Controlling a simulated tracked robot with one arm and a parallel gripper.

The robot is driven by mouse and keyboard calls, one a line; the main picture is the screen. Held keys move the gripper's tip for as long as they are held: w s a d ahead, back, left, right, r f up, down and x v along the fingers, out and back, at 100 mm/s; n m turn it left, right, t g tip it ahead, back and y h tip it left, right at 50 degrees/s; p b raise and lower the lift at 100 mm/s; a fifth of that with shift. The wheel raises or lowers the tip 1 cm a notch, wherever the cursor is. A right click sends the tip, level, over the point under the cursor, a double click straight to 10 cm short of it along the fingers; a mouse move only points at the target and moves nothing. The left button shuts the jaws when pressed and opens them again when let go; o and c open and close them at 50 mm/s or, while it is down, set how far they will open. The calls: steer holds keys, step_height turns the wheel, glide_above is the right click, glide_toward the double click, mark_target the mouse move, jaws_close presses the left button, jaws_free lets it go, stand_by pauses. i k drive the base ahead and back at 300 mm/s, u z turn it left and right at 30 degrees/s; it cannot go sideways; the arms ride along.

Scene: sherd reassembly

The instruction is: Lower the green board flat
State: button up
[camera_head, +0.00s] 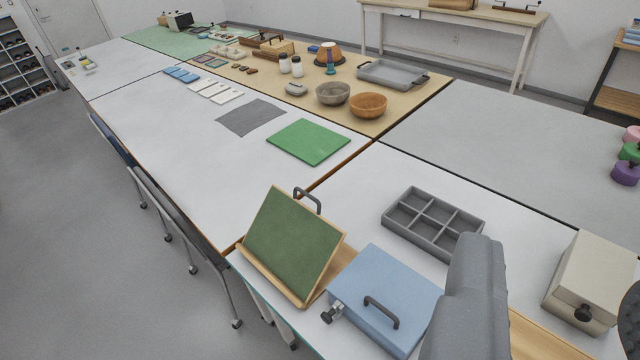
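The green board (292,243) with a thin wooden frame stands tilted up on a wooden base, at the near left corner of the near table. Its green face leans back and faces the near left side. A dark handle (308,196) shows behind its top edge. The lower back of the board and whatever props it are hidden. My gripper's fingers are not in view. A grey part of my own arm rises at the bottom, right of the middle, apart from the board.
A blue box (388,292) with a dark handle stands close to the board's right. A grey compartment tray (432,222) lies behind it, and a cream box (590,280) stands at right. A flat green mat (309,141) lies on the table beyond. Clear tabletop lies behind the board.

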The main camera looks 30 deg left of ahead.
mark_target(293, 246)
steer(key=i, duration=0.85)
steer(key=u, duration=0.05)
